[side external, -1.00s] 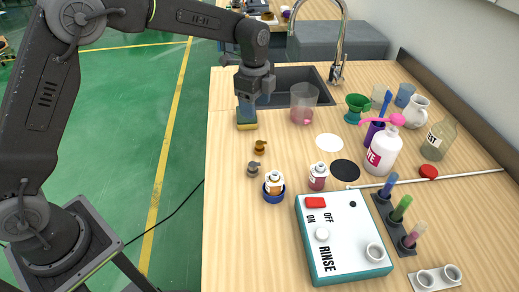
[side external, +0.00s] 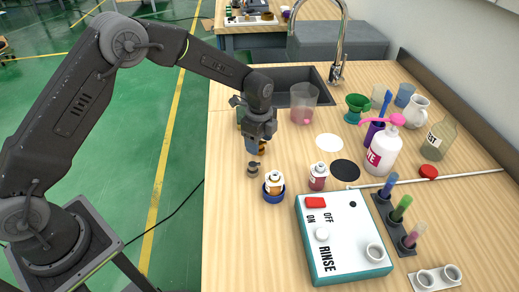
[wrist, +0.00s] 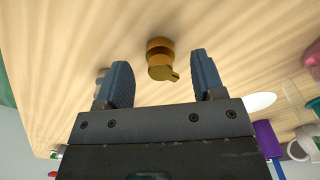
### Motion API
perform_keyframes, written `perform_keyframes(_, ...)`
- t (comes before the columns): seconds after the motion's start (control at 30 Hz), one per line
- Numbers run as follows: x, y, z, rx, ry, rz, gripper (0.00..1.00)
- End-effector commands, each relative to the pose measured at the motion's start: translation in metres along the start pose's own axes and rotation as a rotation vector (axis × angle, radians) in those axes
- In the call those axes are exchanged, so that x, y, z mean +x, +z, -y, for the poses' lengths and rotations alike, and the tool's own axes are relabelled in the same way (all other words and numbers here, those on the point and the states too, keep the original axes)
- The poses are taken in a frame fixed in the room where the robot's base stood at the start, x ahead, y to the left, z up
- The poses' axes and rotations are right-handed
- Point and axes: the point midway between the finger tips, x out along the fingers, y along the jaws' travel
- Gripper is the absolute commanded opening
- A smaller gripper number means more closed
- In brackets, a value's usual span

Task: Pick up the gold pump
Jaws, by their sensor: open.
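The gold pump (wrist: 160,59) stands on the wooden table and shows between my open fingers in the wrist view, a little beyond their tips. My gripper (wrist: 162,78) also shows in the wrist view, with blue finger pads apart and nothing held.
An orange-labelled bottle in a blue ring (side external: 274,185) and a pink bottle (side external: 318,177) stand nearby, with the rinse box (side external: 343,240) closer to the camera. A clear beaker (side external: 304,104) and the sink (side external: 290,77) lie behind. The table's left edge is close to my gripper.

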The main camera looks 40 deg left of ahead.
Motion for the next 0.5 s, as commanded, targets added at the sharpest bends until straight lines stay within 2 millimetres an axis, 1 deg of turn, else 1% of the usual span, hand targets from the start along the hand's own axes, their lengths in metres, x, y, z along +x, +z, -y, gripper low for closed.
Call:
perform_keyframes(0.03, 0.008, 0.000, 0.000, 0.000, 0.001, 0.000, 0.62)
perform_keyframes(0.17, 0.020, 0.000, 0.000, -0.001, -0.002, 0.000, 0.62)
perform_keyframes(0.4, 0.021, 0.000, 0.000, -0.001, -0.003, 0.000, 0.62)
perform_keyframes(0.43, 0.021, 0.000, 0.000, -0.001, -0.003, 0.000, 0.61)
perform_keyframes(0.5, 0.021, 0.000, 0.000, -0.001, -0.003, 0.000, 0.55)
